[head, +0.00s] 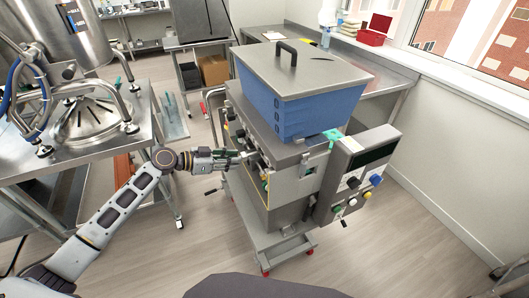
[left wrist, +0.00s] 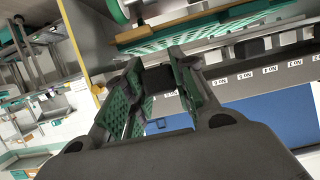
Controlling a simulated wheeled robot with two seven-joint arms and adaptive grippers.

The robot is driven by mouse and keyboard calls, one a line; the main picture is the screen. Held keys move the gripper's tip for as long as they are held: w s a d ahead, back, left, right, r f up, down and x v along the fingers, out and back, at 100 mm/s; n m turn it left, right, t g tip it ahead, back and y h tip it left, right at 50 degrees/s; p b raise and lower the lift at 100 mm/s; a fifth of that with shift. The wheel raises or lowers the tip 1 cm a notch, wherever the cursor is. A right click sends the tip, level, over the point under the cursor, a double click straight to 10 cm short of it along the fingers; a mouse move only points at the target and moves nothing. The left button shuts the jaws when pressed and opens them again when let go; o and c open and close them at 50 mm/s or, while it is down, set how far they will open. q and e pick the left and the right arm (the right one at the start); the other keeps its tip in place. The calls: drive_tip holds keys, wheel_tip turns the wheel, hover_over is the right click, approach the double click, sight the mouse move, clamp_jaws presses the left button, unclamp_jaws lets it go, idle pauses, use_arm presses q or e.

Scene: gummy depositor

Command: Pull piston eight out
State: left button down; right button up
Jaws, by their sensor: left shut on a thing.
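The gummy depositor (head: 290,185) is a grey metal machine with a blue hopper on top, standing on a wheeled cart. My left gripper (head: 250,156) reaches its left side, at the row of small piston ends. A row of white number labels (left wrist: 245,76) runs along the machine beside the fingers. The label by the held piston is too small to read surely. My right gripper is not in view.
A control panel (head: 350,180) with coloured buttons juts from the depositor's right front. A steel table (head: 90,125) with a round metal lid stands at left, beside my arm. The hopper lid (head: 300,72) has a black handle. Floor is clear in front of the cart.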

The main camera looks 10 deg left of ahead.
use_arm(q)
drive_tip(key=shift+s+a+b, duration=0.4)
drive_tip(key=shift+s+a, duration=0.25)
drive_tip(key=shift+a, duration=0.35)
drive_tip(key=c, duration=1.8)
unclamp_jaws()
clamp_jaws()
